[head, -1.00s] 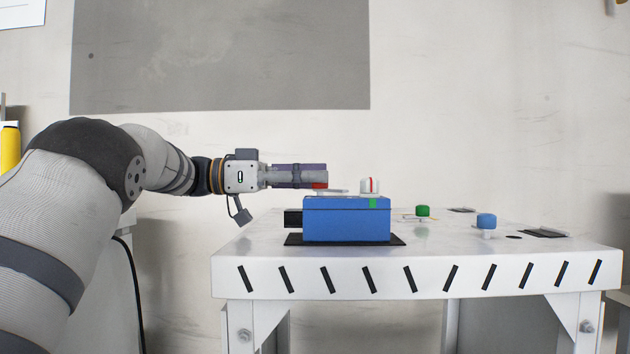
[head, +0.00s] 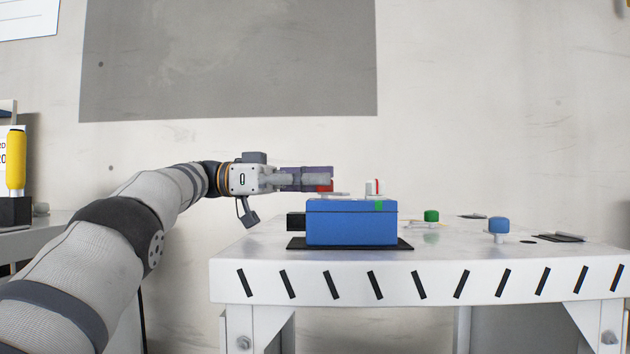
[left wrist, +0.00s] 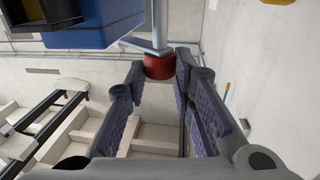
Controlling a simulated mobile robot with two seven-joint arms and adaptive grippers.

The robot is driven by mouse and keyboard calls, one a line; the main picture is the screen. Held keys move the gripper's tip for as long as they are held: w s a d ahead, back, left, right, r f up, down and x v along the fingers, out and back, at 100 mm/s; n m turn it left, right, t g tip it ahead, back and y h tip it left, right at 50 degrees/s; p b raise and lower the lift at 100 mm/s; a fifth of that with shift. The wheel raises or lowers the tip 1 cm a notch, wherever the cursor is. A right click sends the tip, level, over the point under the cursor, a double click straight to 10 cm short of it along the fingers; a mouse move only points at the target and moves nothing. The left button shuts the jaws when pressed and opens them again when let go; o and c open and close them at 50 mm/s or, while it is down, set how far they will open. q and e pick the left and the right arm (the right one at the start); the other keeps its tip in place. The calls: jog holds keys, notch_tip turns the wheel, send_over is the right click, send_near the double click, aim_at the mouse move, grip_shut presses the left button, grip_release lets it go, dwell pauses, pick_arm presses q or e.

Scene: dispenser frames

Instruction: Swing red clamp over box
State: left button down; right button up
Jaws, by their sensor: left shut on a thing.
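My left gripper (head: 320,179) is shut on the red knob (head: 325,186) of the red clamp, just above the left part of the blue box's lid. In the left wrist view the red knob (left wrist: 160,67) sits between the fingertips, attached to a grey metal clamp arm (left wrist: 146,45). The blue box (head: 350,224) stands closed on a black mat, with a green mark on its upper right edge. The clamp arm's contact with the lid cannot be made out. My right gripper is not in view.
A white knob with a red stripe (head: 373,188) stands at the box's upper right. A green knob (head: 431,216) and a blue knob (head: 499,224) stand on the white table (head: 450,258) to the right.

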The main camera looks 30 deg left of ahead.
pick_arm(q)
jog(key=c, duration=1.4)
grip_release()
jog(key=shift+d, duration=0.1)
jog(key=shift+o, duration=0.2)
jog(key=shift+r, duration=0.15)
